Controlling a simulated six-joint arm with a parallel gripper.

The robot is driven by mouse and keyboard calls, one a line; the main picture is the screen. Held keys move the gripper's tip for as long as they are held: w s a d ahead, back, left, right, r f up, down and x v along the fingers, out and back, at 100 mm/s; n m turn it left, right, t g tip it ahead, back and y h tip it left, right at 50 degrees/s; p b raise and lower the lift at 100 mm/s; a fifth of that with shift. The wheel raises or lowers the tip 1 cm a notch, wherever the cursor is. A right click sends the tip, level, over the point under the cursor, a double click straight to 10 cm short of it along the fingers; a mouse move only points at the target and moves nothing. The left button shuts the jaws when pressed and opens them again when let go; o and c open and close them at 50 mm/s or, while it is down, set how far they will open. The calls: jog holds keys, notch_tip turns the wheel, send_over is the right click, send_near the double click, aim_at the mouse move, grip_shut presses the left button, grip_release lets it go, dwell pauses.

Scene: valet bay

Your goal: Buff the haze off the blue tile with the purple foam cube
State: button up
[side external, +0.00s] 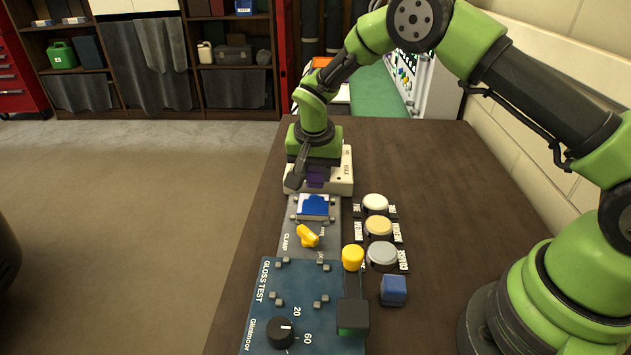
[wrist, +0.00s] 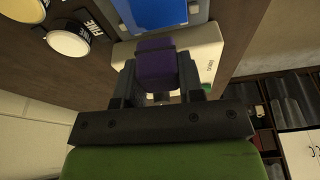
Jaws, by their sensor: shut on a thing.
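The purple foam cube (wrist: 157,66) is between the fingers of my gripper (wrist: 155,85), which is shut on it. In the side external view the purple cube (side external: 316,176) shows under my gripper (side external: 312,172), partly hidden by a finger. The blue tile (side external: 313,205) sits in the clamp plate just in front of the cube, with a pale whitish patch on part of its face. In the wrist view the tile (wrist: 158,12) shows at the top edge, beyond the cube and cut off by the frame. The cube appears apart from the tile; its exact height is unclear.
A white box (side external: 341,180) stands behind the tile, close to the cube. A yellow clamp knob (side external: 307,237) is in front of the tile. Round pads (side external: 379,226), a yellow cylinder (side external: 352,257), a blue cube (side external: 393,290) and the gloss tester (side external: 262,300) are nearby.

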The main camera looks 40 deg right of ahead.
jog(key=shift+r, duration=3)
